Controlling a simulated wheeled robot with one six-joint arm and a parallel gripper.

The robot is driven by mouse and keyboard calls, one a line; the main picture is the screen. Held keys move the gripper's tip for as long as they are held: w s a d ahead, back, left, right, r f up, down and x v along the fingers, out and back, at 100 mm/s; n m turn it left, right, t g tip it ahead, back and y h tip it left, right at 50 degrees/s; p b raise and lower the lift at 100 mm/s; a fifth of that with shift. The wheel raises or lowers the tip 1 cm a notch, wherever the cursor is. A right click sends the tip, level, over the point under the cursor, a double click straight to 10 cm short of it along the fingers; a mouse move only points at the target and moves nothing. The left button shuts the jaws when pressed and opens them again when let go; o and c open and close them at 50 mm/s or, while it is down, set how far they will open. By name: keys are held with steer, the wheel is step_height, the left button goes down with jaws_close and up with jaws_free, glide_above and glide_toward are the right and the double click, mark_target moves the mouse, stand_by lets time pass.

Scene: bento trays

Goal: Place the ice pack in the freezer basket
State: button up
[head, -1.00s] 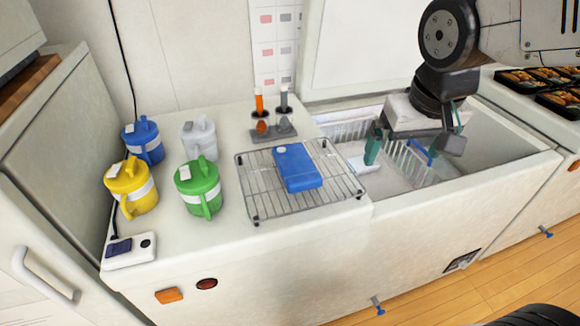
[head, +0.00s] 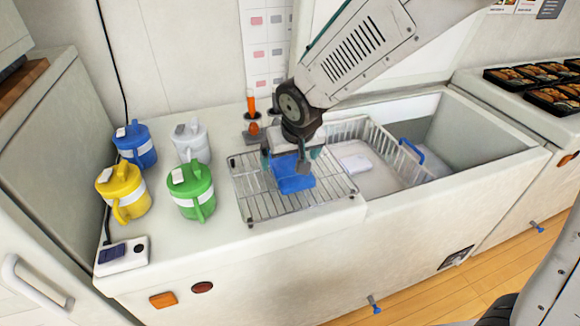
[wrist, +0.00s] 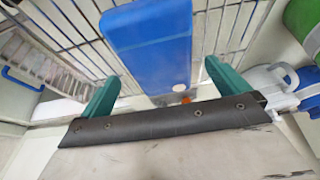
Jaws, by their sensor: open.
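The blue ice pack (head: 293,178) lies on the wire rack (head: 247,192) on the white counter. My gripper (head: 290,166) is above the ice pack, and its palm hides the pack's far part in the head view. In the wrist view the ice pack (wrist: 150,45) lies between the two green fingers of my gripper (wrist: 158,85), which are apart, with a gap on each side. The white freezer basket (head: 372,140) stands in the open freezer well to the right of the rack. It has a blue handle (head: 411,151) and a flat white item (head: 356,163) inside.
Blue (head: 137,145), white (head: 190,142), yellow (head: 122,192) and green (head: 191,191) jugs stand left of the rack. A small stand with an orange-topped tube (head: 251,107) is behind the rack, partly hidden by my arm. Food trays (head: 545,76) are at the far right.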

steer(key=shift+x, duration=1.05)
steer(key=c, duration=1.3)
steer(key=shift+r, duration=0.15)
